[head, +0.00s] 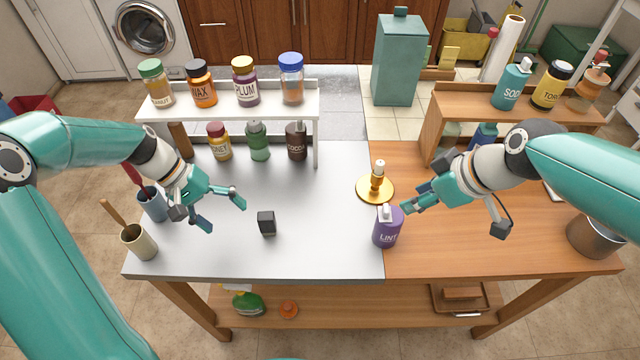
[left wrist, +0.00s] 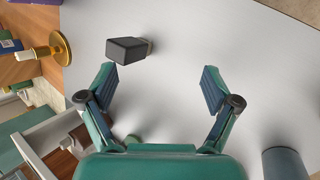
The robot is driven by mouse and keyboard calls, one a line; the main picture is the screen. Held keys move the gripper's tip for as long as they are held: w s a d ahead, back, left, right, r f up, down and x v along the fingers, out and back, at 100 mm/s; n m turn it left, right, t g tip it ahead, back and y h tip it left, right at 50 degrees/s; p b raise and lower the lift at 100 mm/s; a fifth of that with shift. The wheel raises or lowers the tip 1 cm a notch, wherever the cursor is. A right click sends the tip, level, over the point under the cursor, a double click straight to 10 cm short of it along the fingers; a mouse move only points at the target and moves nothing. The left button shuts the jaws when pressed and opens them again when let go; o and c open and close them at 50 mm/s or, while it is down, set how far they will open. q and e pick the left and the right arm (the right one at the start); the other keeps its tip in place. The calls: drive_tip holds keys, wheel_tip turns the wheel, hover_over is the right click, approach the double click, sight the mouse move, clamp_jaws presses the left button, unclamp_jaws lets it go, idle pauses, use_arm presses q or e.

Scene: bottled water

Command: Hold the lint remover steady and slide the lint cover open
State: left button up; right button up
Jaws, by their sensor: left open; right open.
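I cannot tell whether either has a sliding cover. My left gripper (head: 222,214) is open and empty, above the worktop to the left of the block; its fingers (left wrist: 160,88) show apart. My right gripper (head: 453,217) is open, just right of the purple container, with one finger close to it; contact is unclear.
A brass candlestick (head: 375,187) stands just behind the purple container. A white shelf (head: 230,112) with several jars is at the back left, a wooden shelf (head: 500,103) with bottles at the back right. Cups stand at the left edge. The grey front area is mostly clear.

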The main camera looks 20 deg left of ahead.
use_arm(q)
drive_tip(key=w+r+n, duration=0.1)
drive_tip(key=w+r, duration=0.2)
drive_tip(key=w, duration=0.2)
drive_tip(key=n+g+h, duration=0.2)
drive_tip(key=n+h, duration=0.5)
drive_tip(key=n, duration=0.2)
approach(388, 226)
drive_tip(key=w+a+f, duration=0.2)
drive_tip(key=w+a, duration=0.1)
drive_tip(key=a, duration=0.2)
drive_tip(key=x, duration=1.5)
drive_tip(key=shift+w+d+f, duration=0.15)
drive_tip(key=shift+d+f, duration=0.15)
drive_tip(key=shift+d, duration=0.05)
drive_tip(key=c, duration=1.4)
drive_tip(key=shift+o, duration=0.2)
